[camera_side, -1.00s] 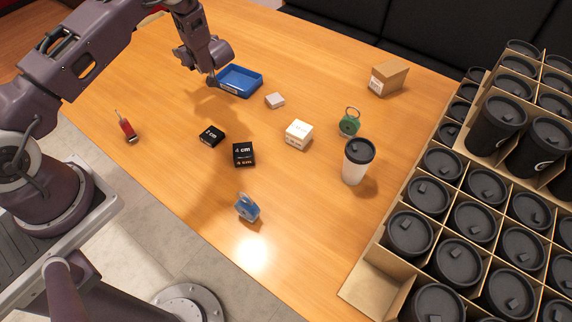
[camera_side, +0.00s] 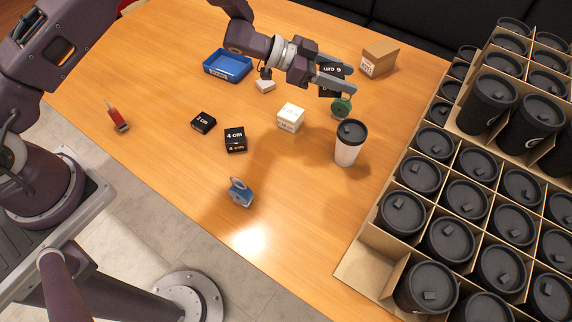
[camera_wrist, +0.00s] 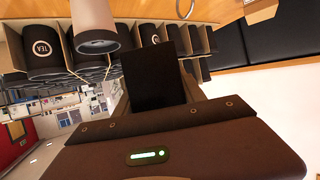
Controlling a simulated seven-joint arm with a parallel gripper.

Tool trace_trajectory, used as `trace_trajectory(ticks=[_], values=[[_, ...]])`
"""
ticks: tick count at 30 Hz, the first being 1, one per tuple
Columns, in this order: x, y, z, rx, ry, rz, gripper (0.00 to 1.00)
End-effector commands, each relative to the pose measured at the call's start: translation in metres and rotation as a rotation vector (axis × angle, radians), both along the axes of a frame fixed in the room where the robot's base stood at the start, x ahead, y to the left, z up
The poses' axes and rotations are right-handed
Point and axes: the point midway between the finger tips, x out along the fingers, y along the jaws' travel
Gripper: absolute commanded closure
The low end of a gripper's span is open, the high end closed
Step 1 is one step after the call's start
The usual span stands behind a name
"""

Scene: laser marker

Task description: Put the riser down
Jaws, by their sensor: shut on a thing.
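My gripper (camera_side: 348,77) is shut on a black riser (camera_side: 331,69) marked "6 cm". The lettering looks upside down in the side view. The gripper holds the riser in the air above the far right part of the table, over the area near the green tape dispenser. In the wrist view the riser (camera_wrist: 160,78) is a dark block ahead of the gripper body; its underside cannot be judged. Two other black risers, one marked "2 cm" (camera_side: 203,122) and one marked "4 cm" (camera_side: 235,139), lie on the table (camera_side: 290,210).
A white cup with a black lid (camera_side: 348,145), a white box (camera_side: 290,117), a green round item (camera_side: 342,106) and a cardboard box (camera_side: 379,60) stand nearby. A blue tray (camera_side: 228,66) is at the back. A crate of lidded cups (camera_side: 382,262) borders the right. The front middle is clear.

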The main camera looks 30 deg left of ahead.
Motion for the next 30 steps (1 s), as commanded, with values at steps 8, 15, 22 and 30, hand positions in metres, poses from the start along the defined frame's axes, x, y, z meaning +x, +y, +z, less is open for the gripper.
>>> trace_trajectory(ticks=[8,15,22,30], values=[[-0.133,-0.024,-0.032,-0.005,0.001,-0.649,1.00],[-0.184,0.001,-0.054,-0.002,-0.002,-0.942,1.00],[-0.189,0.004,-0.102,-0.003,-0.001,-0.968,1.00],[-0.188,0.004,-0.149,-0.002,-0.002,-0.966,1.00]])
